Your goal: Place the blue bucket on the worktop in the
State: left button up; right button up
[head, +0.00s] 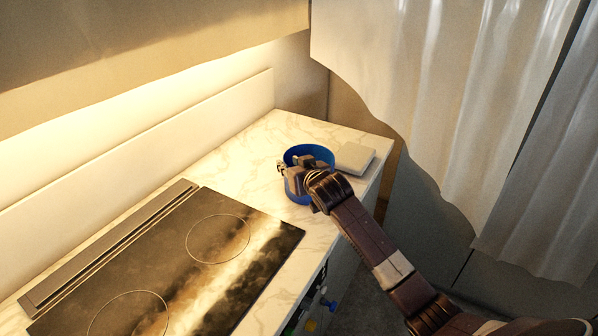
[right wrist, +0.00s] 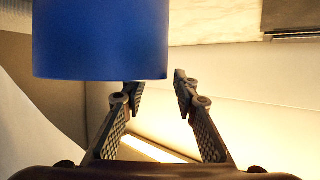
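The blue bucket (head: 298,193) stands upright on the pale marbled worktop (head: 262,155), near its far right corner. My right gripper (head: 288,171) is at the bucket's rim, reaching over it from the front right. In the right wrist view the bucket (right wrist: 100,40) fills the upper left. There my right gripper (right wrist: 158,82) has its fingers apart: one fingertip is partly hidden behind the rim, the other is just outside the wall with a small gap. Contact with the wall is unclear. My left gripper is not in view.
A pale flat square object (head: 355,157) lies beside the bucket on the right. A black hob (head: 170,265) takes up the worktop's near left. Bare worktop lies between hob and bucket. A white curtain (head: 430,80) hangs to the right.

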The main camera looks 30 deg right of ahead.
jog(key=b+v, duration=0.1)
jog(key=v, duration=0.7)
jog(key=shift+s+r, duration=0.2)
jog(key=shift+s, duration=0.2)
jog(key=shift+f, duration=0.1)
